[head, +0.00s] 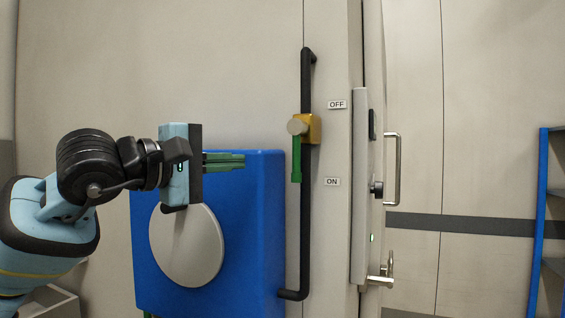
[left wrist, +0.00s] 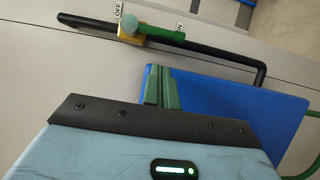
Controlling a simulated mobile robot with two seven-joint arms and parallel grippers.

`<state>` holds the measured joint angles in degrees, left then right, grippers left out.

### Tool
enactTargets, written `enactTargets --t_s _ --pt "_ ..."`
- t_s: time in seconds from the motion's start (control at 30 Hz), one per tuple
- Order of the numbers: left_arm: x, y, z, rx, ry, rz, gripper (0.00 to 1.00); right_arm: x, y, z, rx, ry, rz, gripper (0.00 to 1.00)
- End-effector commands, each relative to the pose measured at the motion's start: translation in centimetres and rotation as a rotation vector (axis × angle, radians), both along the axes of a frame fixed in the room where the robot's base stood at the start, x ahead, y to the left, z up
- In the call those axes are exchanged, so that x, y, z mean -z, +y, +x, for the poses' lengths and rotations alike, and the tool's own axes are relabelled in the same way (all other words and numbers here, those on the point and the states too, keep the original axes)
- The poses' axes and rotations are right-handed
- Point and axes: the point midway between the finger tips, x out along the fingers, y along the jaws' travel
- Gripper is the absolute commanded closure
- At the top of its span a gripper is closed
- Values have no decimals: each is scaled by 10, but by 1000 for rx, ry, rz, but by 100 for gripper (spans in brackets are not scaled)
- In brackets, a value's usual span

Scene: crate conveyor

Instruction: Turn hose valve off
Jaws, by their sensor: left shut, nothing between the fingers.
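The hose valve has a yellow body (head: 314,129) with a round metal knob on a black vertical pipe (head: 306,220). Its green handle (head: 296,160) hangs straight down, its lower end near the ON label (head: 332,182). The OFF label (head: 337,105) is above the valve. My left gripper (head: 243,160) points right, its green fingers shut and empty, a gap left of the handle. In the left wrist view, the fingers (left wrist: 158,72) are apart from the green handle (left wrist: 160,33), which lies along the pipe toward ON. My right gripper is not in view.
A blue box (head: 265,230) with a round grey disc (head: 186,245) stands behind and below my left gripper. A door with a long handle (head: 399,168) is right of the pipe. A blue shelf (head: 541,220) stands at the far right.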

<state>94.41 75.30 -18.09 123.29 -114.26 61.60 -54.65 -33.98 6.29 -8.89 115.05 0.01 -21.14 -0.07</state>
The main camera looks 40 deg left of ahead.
Motion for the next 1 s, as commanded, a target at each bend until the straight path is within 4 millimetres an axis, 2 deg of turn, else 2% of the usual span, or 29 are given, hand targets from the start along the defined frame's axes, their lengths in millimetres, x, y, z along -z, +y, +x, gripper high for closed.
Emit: enactTargets --t_s 0.23,0.37,0.8,1.0 --pt "0 -1 2 3 2 -3 100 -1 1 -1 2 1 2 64" --pt "-1 -3 11 5 1 -5 100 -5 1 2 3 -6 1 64" --pt "-2 -18 79 5 0 -6 100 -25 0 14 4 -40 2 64" --pt "-1 -21 95 4 1 -4 100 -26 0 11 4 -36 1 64"
